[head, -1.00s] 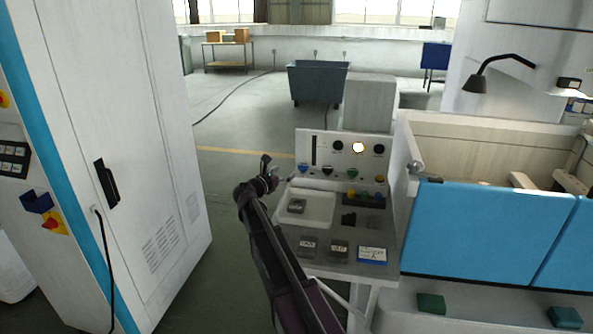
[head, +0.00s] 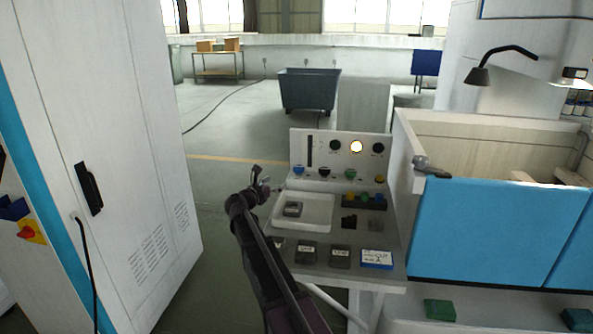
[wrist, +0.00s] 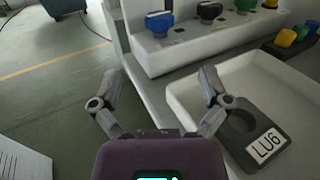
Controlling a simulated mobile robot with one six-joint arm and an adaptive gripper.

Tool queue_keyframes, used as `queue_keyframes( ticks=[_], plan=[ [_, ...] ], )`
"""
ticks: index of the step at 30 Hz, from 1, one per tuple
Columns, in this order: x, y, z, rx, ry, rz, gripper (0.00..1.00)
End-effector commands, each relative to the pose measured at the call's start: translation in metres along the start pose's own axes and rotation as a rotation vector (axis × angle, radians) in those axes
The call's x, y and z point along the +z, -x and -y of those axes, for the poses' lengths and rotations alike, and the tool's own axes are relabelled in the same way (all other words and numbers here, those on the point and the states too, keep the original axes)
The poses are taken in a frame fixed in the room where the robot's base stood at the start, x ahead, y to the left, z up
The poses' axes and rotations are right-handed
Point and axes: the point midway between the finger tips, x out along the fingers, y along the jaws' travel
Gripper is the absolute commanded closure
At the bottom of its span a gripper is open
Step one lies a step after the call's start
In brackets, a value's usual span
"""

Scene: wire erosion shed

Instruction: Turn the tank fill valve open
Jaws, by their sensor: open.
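No label naming the tank fill valve is readable. A low panel on the console carries a row of knobs: blue (head: 297,170), black (head: 323,172), green (head: 350,175) and orange-yellow (head: 380,179). A grey metal fitting (head: 428,168) sits on the corner of the blue-fronted tank (head: 495,235). My gripper (head: 260,176) is open and empty, just left of the console. In the wrist view my gripper (wrist: 157,92) has its fingers spread, with the blue knob (wrist: 159,21) and black knob (wrist: 208,10) beyond them, untouched.
A white tray (wrist: 185,104) holding a grey block labelled LU6 (wrist: 252,132) lies close beside the right finger. Labelled blocks (head: 306,252) line the console front. A tall white cabinet (head: 125,130) stands left, with open floor between it and the console.

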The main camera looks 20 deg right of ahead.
Motion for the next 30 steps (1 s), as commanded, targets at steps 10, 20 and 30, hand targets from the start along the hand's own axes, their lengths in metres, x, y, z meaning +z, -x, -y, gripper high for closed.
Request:
queue_keyframes(
  ticks=[10, 20, 30],
  plan=[
    [0.000, -0.014, -0.002, 0.002, 0.000, 0.000, 0.04],
    [0.000, -0.058, -0.003, 0.000, 0.000, 0.000, 0.04],
    [0.000, -0.108, -0.004, 0.002, 0.000, 0.000, 0.04]
  ],
)
